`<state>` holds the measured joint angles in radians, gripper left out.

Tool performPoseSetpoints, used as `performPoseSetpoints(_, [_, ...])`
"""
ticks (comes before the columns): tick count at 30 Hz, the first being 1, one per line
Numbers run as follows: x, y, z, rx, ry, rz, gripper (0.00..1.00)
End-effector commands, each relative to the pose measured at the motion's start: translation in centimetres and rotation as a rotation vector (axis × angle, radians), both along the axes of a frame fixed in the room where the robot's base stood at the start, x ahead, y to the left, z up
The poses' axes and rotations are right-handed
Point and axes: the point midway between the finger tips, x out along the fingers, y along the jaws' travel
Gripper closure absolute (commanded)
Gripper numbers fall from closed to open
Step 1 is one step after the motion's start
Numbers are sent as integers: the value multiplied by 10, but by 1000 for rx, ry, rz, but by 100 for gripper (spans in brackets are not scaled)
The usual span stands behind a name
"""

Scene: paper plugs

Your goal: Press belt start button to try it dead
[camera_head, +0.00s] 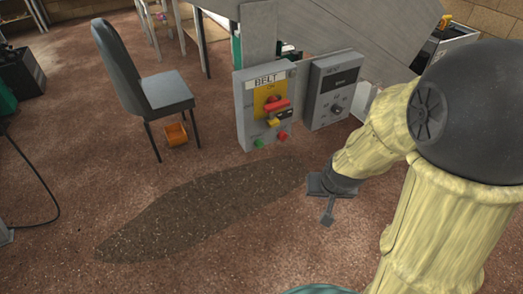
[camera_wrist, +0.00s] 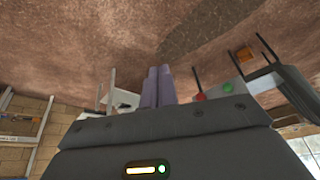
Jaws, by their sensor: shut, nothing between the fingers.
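The grey BELT box (camera_head: 242,112) stands in the middle of the head view. A green button (camera_head: 259,143) and a red button (camera_head: 282,136) sit at its lower edge. The task does not name the start button's colour. The green button (camera_wrist: 228,90) and the red button (camera_wrist: 198,97) also show in the wrist view, right of my fingers. A red handle (camera_head: 277,105) lies across a yellow plate marked ON, with a dark and yellow item hanging below it. My gripper (camera_head: 328,218) is below and right of the box, apart from it. Its fingers (camera_wrist: 159,70) are shut and empty.
A grey box with a dark display and a knob (camera_head: 336,109) stands right of the BELT box. A grey chair (camera_head: 165,90) stands at the left, with an orange object (camera_head: 176,135) by its legs. A dark patch (camera_head: 190,215) marks the open floor in front.

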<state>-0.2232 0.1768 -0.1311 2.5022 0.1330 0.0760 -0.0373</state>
Motion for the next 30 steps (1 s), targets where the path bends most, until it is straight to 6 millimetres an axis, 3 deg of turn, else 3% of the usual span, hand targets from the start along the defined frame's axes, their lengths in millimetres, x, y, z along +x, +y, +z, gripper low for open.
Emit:
performPoseSetpoints(1, [15,12,-24,-10,-32,12,100])
performPoseSetpoints(3, [36,23,-42,-32,-98,14,100])
performPoseSetpoints(9, [90,52,-88,-147,-309,34,100])
performPoseSetpoints(13, [119,73,-107,-253,-478,71,100])
performPoseSetpoints(21, [148,115,-108,-432,-795,159,100])
performPoseSetpoints(30, [150,120,-102,-451,-839,167,100])
